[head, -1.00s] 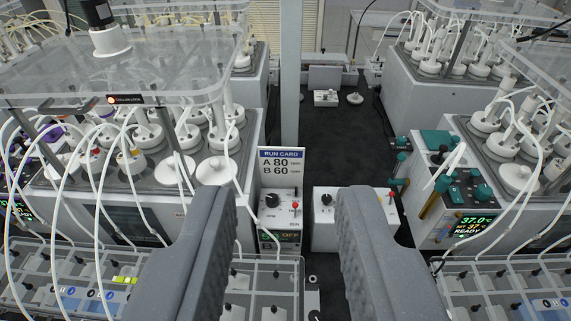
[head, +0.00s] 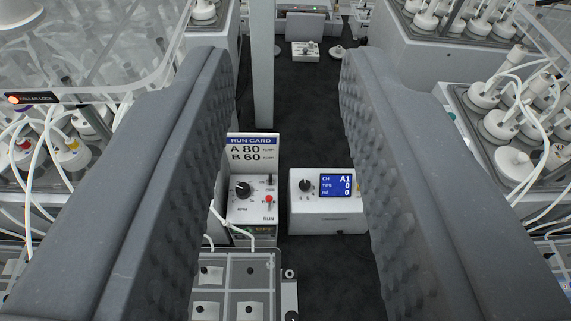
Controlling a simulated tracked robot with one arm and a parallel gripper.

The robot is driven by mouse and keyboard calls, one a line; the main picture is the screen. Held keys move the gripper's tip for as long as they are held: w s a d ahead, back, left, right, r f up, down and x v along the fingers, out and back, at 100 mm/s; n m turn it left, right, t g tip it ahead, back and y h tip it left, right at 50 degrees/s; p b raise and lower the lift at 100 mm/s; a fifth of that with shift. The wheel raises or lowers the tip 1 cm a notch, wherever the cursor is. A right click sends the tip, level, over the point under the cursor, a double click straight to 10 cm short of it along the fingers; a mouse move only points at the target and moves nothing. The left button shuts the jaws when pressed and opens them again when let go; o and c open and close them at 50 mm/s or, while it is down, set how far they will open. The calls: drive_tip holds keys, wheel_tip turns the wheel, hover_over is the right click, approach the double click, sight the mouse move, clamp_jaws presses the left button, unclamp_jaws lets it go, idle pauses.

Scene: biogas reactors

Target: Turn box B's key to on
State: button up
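Two white control boxes stand on the dark floor between my fingers. The left box (head: 252,207) has a black knob (head: 243,189), a small black switch and a red-tipped switch (head: 268,198) by the word RUN. A small display at its base is partly covered by white tubes. The right box (head: 327,218) has a small black knob (head: 305,185) and a blue screen (head: 335,185) reading CH A1. I cannot read a box letter, nor tell which control is the key. My gripper (head: 287,70) is open and empty, its grey fingers wide apart; the right finger hides part of the right box's side.
A run card (head: 252,147) reading A 80, B 60 stands behind the left box. A grey post (head: 262,70) rises behind it. A clear-lidded rack (head: 228,285) is in front. Reactor benches with tubes (head: 515,120) flank both sides. Dark floor (head: 300,125) lies open beyond the boxes.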

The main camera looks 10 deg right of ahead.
drive_tip(key=w+d+r+n+t+h+p, duration=0.1)
drive_tip(key=w+d+r+n+t+h, duration=0.15)
drive_tip(key=r, duration=0.25)
drive_tip(key=w+d+r+n+t+h+p, duration=0.1)
drive_tip(key=w+d+r+n+h+p, duration=0.15)
drive_tip(key=r, duration=0.35)
drive_tip(key=w+a+r+n+t+y+p, duration=0.2)
drive_tip(key=w+a+r+n, duration=0.25)
drive_tip(key=w+n, duration=0.2)
drive_tip(key=w+a+f+n+g+y+p, duration=0.3)
drive_tip(key=w+a+f+n+y, duration=0.55)
drive_tip(key=n, duration=0.65)
drive_tip(key=n+g+h+p, duration=0.5)
drive_tip(key=n+g, duration=0.4)
drive_tip(key=g, duration=0.5)
approach(270, 178)
drive_tip(key=shift+t, duration=0.25)
drive_tip(key=shift+s+p+x, duration=0.1)
drive_tip(key=shift+p+x, duration=0.5)
drive_tip(key=shift+x, duration=1.55)
drive_tip(key=shift+s+p+x, duration=0.15)
drive_tip(key=shift+p+x, duration=0.45)
drive_tip(key=shift+x, duration=1.6)
